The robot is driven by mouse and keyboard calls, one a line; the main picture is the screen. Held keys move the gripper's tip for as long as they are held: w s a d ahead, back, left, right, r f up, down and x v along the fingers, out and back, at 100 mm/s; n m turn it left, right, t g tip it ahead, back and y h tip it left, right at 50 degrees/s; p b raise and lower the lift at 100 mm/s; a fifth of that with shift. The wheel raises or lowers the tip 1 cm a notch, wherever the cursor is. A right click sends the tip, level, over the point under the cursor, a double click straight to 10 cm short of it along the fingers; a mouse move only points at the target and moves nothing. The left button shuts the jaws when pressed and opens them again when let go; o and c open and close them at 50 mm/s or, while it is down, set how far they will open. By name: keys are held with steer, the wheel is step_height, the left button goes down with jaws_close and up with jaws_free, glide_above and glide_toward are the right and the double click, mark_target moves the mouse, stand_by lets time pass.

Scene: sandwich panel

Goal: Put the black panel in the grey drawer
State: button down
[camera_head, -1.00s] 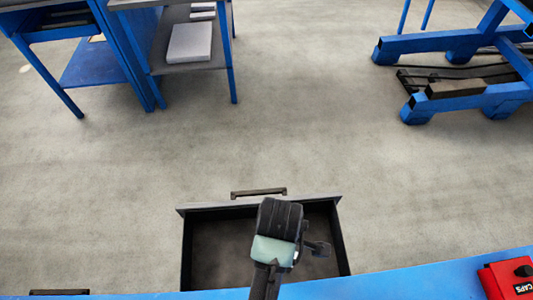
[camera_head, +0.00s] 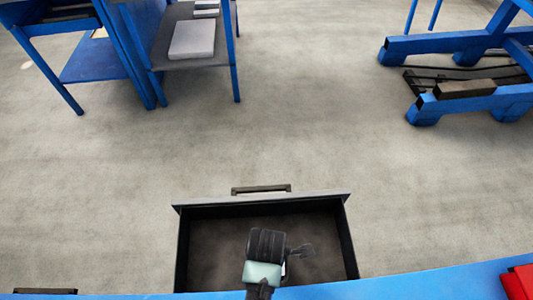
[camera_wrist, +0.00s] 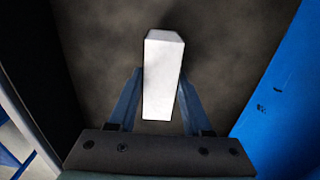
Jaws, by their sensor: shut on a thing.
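The grey drawer (camera_head: 325,199) stands pulled open at the bottom middle of the head view, with a dark, empty-looking inside. In the wrist view my gripper (camera_wrist: 160,78) is shut on a narrow, pale grey-white piece (camera_wrist: 163,75), seen end-on between both fingers. Its other faces are hidden, so I cannot tell if it is the black panel. The drawer floor (camera_wrist: 225,45) shows behind it. I cannot tell whether the piece touches the floor.
A blue bench edge (camera_head: 420,283) runs along the near side of the drawer, with a red box (camera_head: 518,281) at right. A shelf (camera_head: 160,62) with a light block stands at back left. A blue frame (camera_head: 450,45) stands at back right. The floor between is clear.

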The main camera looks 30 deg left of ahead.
steer(key=shift+f, duration=0.65)
steer(key=shift+f, duration=0.1)
steer(key=shift+c, duration=1.7)
jaws_free()
